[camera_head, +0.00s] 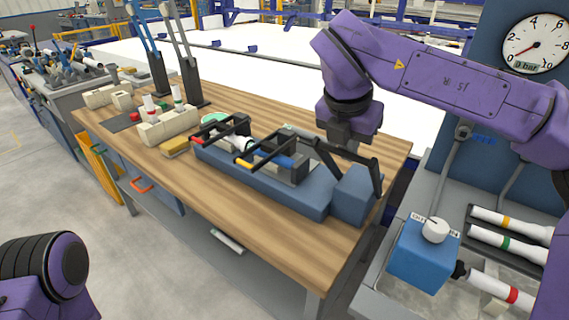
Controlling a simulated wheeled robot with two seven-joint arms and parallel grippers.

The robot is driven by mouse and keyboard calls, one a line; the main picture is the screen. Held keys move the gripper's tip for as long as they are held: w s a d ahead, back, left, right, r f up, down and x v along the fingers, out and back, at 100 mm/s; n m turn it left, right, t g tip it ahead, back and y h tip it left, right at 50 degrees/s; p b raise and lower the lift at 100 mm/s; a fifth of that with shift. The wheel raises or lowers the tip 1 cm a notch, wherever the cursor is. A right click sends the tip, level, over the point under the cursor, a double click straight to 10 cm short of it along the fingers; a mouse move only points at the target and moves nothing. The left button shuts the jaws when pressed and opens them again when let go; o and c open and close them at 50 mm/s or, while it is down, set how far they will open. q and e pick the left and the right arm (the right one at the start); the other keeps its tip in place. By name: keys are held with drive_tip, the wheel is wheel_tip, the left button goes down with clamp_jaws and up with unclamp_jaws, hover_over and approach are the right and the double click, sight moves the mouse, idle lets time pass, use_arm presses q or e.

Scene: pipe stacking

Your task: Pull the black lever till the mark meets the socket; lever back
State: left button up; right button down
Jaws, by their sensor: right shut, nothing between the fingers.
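The black lever (375,178) rises from the blue block at the right end of the blue bench fixture (262,188), and its bar reaches back left toward the clamps. A white pipe (240,143) with a blue section (286,161) lies in the fixture between black clamps with red and yellow handle tips. The socket and the mark are too small or covered to tell apart. My right gripper (347,150) points down just behind the lever bar, shut and empty; I cannot tell whether it touches the lever. Only a link of my left arm shows at lower left.
Cream holders (170,125) with short pipes and a yellow sponge (176,146) stand left of the fixture. Two long-handled tools (187,60) stand behind. At right are a blue valve box (420,258), banded white pipes (505,243) and a gauge (537,43). The front wooden tabletop is clear.

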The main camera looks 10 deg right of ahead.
drive_tip(key=shift+s+a+f+b, duration=0.45)
drive_tip(key=shift+a+f+b, duration=0.15)
drive_tip(key=shift+b, duration=0.3)
drive_tip(key=shift+s+a+f+b, duration=0.5)
drive_tip(key=shift+f+b, duration=0.2)
drive_tip(key=shift+b, duration=0.15)
idle(1.7)
drive_tip(key=shift+w+r, duration=0.1)
drive_tip(key=shift+w+d+r+p, duration=0.25)
drive_tip(key=shift+d+r+p, duration=0.15)
drive_tip(key=shift+r+p, duration=0.2)
drive_tip(key=p+v, duration=0.5)
drive_tip(key=v, duration=0.3)
drive_tip(key=shift+w, duration=0.1)
drive_tip(key=shift+d+f, duration=0.1)
drive_tip(key=shift+f, duration=0.05)
